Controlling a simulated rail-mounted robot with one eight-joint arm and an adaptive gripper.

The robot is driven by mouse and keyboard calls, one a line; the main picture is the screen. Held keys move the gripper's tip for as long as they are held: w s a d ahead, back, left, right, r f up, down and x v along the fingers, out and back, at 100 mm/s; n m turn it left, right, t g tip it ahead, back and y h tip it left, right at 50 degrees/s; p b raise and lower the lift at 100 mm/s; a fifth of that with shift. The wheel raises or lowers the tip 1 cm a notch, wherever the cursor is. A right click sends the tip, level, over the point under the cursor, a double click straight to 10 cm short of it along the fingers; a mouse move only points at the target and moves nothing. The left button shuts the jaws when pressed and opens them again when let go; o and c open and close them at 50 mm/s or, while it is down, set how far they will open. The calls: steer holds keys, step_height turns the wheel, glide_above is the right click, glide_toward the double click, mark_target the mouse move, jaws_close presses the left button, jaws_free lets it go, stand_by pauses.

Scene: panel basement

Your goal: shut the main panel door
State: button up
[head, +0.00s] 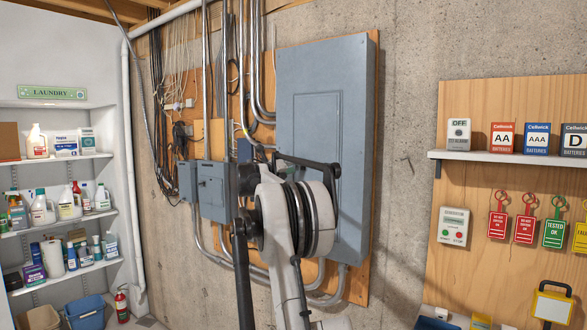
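The main panel (356,85) is a tall grey metal box on a plywood board, at the upper middle of the head view. Its door (317,110) is the outlined rectangle on the front face. The visible part of the door looks flush with the face, but I cannot tell whether it is slightly ajar. My arm stands in front and hides the door's lower part. Dark parts at the arm's upper end overlap the panel's lower left. I cannot make out separate fingertips, nor whether the gripper touches the door.
Smaller grey boxes (212,190) with conduits and cables are left of the panel. Shelves of bottles (60,159) stand at the far left, with a fire extinguisher (122,305) below. At right, a plywood board (470,95) holds a battery shelf (500,157) and hanging tags (525,225). Bare concrete lies between.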

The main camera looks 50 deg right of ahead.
steer(key=a, duration=1.2)
steer(key=shift+w, duration=0.1)
steer(key=s+a+f+m+t+y+b, duration=0.2)
steer(key=s+a+f+m+y, duration=0.3)
steer(key=a, duration=0.6)
steer(key=s+a+f+m+t+b, duration=0.1)
steer(key=a+f+m+b, duration=0.25)
steer(key=a+f, duration=0.45)
steer(key=s+a+f+m+t+y+b, duration=0.25)
steer(key=s+a+f+m, duration=0.2)
steer(key=a, duration=0.85)
steer(key=s+a+f+m+y+b, duration=0.2)
steer(key=s+a+f+m+y, duration=0.1)
steer(key=s+a+f, duration=0.3)
steer(key=s+a+f+m+t+y+b, duration=0.1)
steer(key=s+a+f+m+y, duration=0.3)
steer(key=a+f, duration=0.6)
steer(key=s+a+f+m+t+y+b, duration=0.1)
steer(key=s+a+f+m, duration=0.5)
steer(key=a, duration=0.8)
steer(key=s+f+y+b, duration=0.1)
steer(key=s+f+y, duration=0.1)
steer(key=s+f, duration=0.1)
steer(key=shift+m+b, duration=0.4)
steer(key=shift+a+y, duration=0.1)
steer(key=shift+y, duration=0.15)
